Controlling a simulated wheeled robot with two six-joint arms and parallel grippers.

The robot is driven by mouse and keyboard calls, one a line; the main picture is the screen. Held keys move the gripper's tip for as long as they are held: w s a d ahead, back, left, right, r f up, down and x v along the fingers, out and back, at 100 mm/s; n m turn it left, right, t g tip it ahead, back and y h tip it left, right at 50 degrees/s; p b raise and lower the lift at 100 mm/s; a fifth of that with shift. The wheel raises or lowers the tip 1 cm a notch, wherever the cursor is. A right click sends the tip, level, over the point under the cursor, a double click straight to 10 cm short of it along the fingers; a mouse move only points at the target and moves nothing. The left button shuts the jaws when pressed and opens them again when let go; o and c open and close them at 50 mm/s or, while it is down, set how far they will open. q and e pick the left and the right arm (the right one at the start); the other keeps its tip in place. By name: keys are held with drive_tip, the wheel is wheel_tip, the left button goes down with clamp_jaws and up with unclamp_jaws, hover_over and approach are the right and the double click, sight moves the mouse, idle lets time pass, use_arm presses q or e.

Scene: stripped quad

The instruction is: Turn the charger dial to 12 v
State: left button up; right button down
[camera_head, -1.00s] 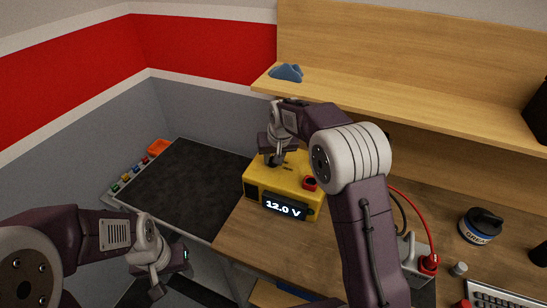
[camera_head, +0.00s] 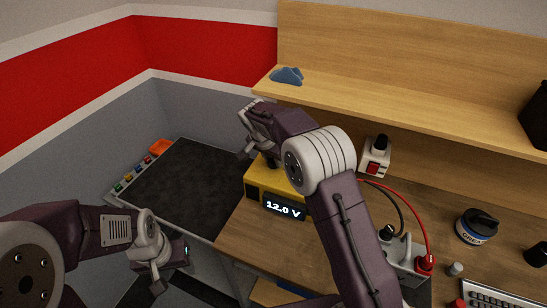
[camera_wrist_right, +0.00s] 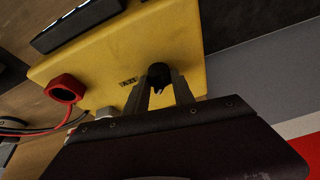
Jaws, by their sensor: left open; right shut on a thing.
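The yellow charger (camera_head: 256,181) stands on the workbench, and its front display (camera_head: 284,207) reads 12.0 V. My right gripper (camera_wrist_right: 165,80) is at the charger's top, its fingers on either side of the black dial (camera_wrist_right: 158,72) and shut on it. In the head view my right arm covers much of the charger's top, so the dial's pointer cannot be made out. My left gripper (camera_head: 172,268) is open and empty at the lower left, well away from the charger.
A red terminal (camera_wrist_right: 63,90) with a cable sits on the charger beside the dial. A white box with a red switch (camera_head: 373,168) stands behind my right arm. A wooden shelf (camera_head: 400,103) runs above. The dark mat (camera_head: 185,185) at left is clear.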

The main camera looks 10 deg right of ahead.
drive_tip(key=shift+w+a+r+m+g+p, duration=0.1)
drive_tip(key=shift+r+m+g+p, duration=0.15)
drive_tip(key=shift+m+p, duration=0.5)
drive_tip(key=m+g+p, duration=0.1)
drive_tip(key=m+p, duration=0.2)
drive_tip(key=m+g+h+p, duration=0.1)
drive_tip(key=m+p, duration=0.2)
drive_tip(key=shift+w+r+h, duration=0.1)
drive_tip(key=shift+h, duration=0.2)
drive_tip(key=shift+f+m+g+p, duration=0.2)
drive_tip(key=shift+m+g+p, duration=0.25)
drive_tip(key=shift+m+p, duration=0.8)
drive_tip(key=c, duration=1.1)
unclamp_jaws()
drive_tip(key=shift+a, duration=0.1)
